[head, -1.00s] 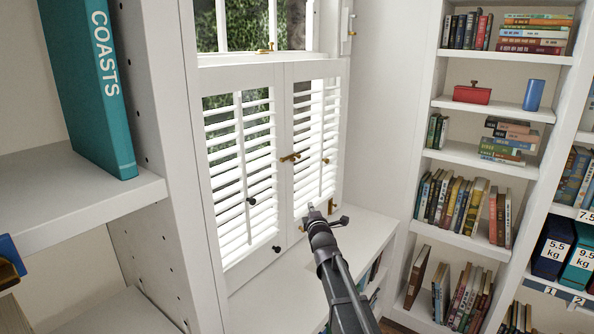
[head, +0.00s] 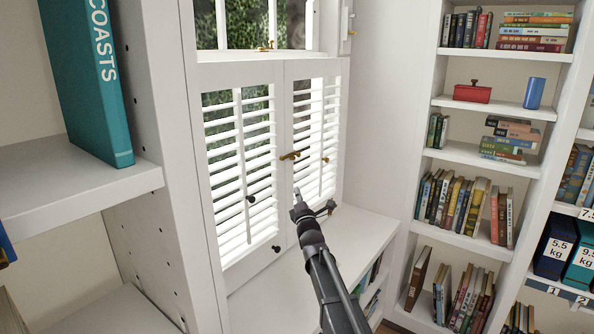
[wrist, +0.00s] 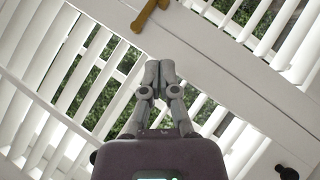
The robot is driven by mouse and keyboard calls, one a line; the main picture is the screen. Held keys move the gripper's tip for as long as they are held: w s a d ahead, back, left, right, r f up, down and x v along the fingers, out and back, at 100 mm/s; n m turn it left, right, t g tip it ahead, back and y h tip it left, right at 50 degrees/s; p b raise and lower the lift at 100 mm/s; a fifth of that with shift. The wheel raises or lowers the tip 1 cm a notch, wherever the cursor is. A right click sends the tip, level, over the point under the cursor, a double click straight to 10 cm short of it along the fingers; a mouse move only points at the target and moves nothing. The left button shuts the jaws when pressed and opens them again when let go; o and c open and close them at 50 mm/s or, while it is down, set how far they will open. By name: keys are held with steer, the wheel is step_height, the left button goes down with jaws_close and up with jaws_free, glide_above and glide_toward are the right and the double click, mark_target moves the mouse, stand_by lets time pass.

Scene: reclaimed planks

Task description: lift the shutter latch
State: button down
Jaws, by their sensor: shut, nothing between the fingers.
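The brass shutter latch (head: 290,156) sits across the meeting stiles of the two white louvred shutters. It also shows at the top of the wrist view (wrist: 148,13), beyond my fingertips. My gripper (head: 297,196) is below the latch in the head view, in front of the shutters. In the wrist view my gripper (wrist: 160,68) has its fingertips together with nothing between them. A gap shows between the fingertips and the latch. The left shutter (head: 240,170) and the right shutter (head: 316,140) both look closed.
Dark knobs (head: 276,249) stick out from the shutters. A low white bench top (head: 345,230) lies below the window. A white bookcase (head: 423,150) stands at the right, and a shelf with a teal book (head: 90,85) is close at the left.

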steer(key=w+r+p, duration=0.6)
steer(key=w, duration=0.5)
steer(key=shift+w+a+r, duration=0.2)
steer(key=shift+r, duration=0.05)
steer(key=shift+a, duration=0.15)
stand_by(0.4)
